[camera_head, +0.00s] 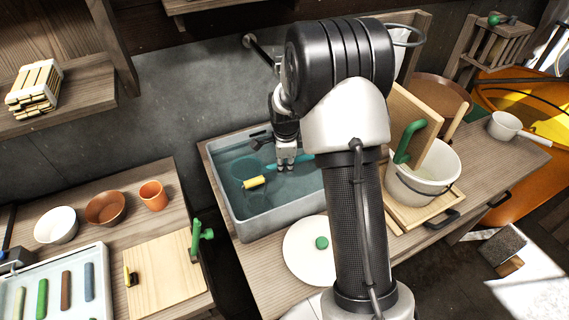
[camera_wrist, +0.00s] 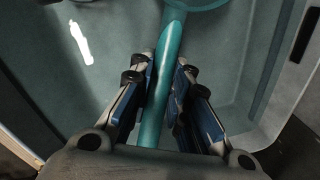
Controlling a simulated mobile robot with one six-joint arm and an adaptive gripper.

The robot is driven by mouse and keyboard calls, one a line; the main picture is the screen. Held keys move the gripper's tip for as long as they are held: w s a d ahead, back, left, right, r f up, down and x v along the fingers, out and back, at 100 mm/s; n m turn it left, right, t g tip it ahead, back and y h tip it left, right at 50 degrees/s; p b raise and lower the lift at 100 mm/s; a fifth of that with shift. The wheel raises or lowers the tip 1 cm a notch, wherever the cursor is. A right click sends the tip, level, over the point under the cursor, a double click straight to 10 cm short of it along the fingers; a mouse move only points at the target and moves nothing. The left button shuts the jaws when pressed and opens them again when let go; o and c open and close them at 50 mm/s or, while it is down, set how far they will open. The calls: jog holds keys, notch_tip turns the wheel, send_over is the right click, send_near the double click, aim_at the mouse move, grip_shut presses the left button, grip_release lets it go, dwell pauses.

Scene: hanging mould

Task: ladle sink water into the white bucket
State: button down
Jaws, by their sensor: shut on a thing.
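The grey sink (camera_head: 262,229) holds bluish water and stands at the centre-left in the head view. My gripper (camera_head: 286,165) is low inside the sink, pointing down. In the wrist view my gripper (camera_wrist: 163,70) is shut on the teal handle of the ladle (camera_wrist: 152,120). The ladle's round bowl (camera_wrist: 195,3) is cut off at the top edge, so its contents cannot be told. The handle also shows in the head view (camera_head: 302,160). The white bucket (camera_head: 407,188) stands to the right, upright on a wooden board, partly behind my arm.
A yellow cylinder (camera_head: 254,182) is in the sink. A green-handled clamp (camera_head: 406,143) and a wooden panel (camera_head: 404,108) are at the bucket. A white lid (camera_head: 304,262) lies in front of the sink. A white saucepan (camera_head: 504,125) stands at far right.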

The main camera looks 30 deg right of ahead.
jog(key=shift+r, duration=0.45)
notch_tip(320, 180, up, 13)
jog(key=p, duration=0.9)
jog(key=shift+r+p, duration=0.2)
jog(key=shift+p, duration=0.15)
dwell(0.4)
